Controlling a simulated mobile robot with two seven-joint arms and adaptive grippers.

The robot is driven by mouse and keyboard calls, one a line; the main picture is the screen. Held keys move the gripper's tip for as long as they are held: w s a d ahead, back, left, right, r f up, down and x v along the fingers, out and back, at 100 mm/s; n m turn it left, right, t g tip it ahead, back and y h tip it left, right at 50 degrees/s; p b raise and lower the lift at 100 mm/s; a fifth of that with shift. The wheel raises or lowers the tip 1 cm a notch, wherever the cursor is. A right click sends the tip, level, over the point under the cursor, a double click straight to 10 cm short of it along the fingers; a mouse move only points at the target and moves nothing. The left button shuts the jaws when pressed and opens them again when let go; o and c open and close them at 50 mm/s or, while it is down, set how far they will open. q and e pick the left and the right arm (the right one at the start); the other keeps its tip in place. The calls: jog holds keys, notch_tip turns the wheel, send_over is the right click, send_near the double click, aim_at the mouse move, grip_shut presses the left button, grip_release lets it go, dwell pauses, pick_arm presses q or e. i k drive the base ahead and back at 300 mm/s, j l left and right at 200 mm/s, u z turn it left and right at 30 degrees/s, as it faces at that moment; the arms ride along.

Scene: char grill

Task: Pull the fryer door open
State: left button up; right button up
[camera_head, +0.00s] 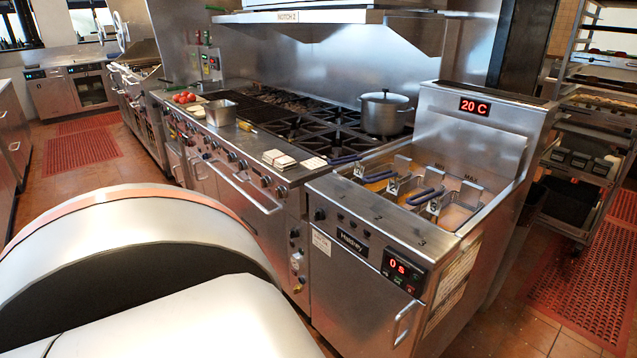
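The fryer (395,222) is a stainless steel cabinet right of centre, with a red "20 C" display at its back and a "0 s" display on its front. Its fryer door (350,290) is the front panel below the controls and looks shut. The door handle (405,322) is a vertical metal bar at the door's right side. A large white rounded part of my own body fills the lower left and hides the floor there. Neither of my grippers is in view.
A range (232,165) with burners and a steel pot (384,112) adjoins the fryer on the left. Fryer baskets with blue handles (425,197) sit on top. A rack (590,130) stands at right. The red floor mat (585,290) is clear.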

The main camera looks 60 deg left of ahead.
aim_at(360, 312)
jog(key=u, duration=1.5)
jog(key=k+l, duration=0.1)
jog(key=l, duration=0.4)
